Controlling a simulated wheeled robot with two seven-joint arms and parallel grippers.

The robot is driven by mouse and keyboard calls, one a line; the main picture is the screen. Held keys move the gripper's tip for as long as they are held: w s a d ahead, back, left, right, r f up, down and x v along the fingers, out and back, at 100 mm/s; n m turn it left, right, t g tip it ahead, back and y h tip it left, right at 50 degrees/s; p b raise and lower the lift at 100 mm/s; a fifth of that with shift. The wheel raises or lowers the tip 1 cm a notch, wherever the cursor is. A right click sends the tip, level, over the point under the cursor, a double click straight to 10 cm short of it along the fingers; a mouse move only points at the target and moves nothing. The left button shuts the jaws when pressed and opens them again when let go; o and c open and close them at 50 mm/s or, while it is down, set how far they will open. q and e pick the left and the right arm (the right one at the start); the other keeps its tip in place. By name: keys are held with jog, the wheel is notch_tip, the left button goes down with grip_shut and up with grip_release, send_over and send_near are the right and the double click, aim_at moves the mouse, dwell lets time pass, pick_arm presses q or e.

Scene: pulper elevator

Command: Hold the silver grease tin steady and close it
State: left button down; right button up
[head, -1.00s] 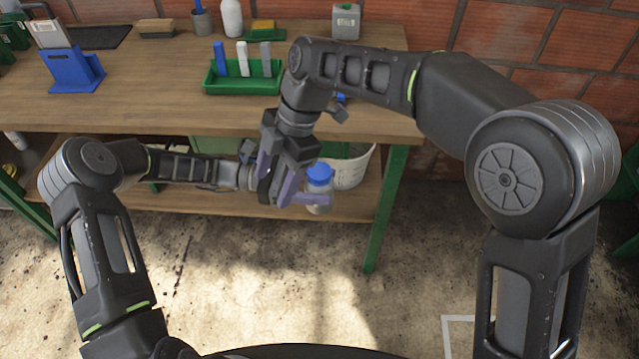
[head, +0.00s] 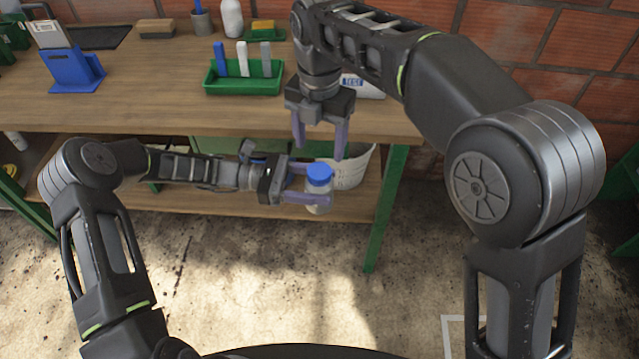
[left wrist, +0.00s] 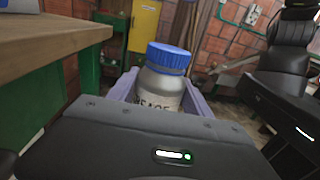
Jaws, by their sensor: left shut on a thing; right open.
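The silver grease tin (head: 318,203) has a blue lid (head: 319,175) on top. My left gripper (head: 308,186) is shut around the tin's body and holds it upright in the air in front of the bench. The left wrist view shows the tin (left wrist: 160,90) between the fingers, its blue lid (left wrist: 168,58) sitting on the neck, its label partly hidden. How tight the lid is, I cannot tell. My right gripper (head: 320,150) is open and empty, fingers pointing down, above the lid and apart from it.
The wooden bench (head: 150,100) stands behind the tin, its front edge close to my right gripper. On it are a green tray (head: 240,88) with upright blocks and a blue stand (head: 74,75). A white basket (head: 352,170) sits on the shelf below, behind the tin.

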aim_at(320, 171)
jog(key=shift+f, duration=3.5)
jog(key=shift+c, duration=0.4)
grip_shut()
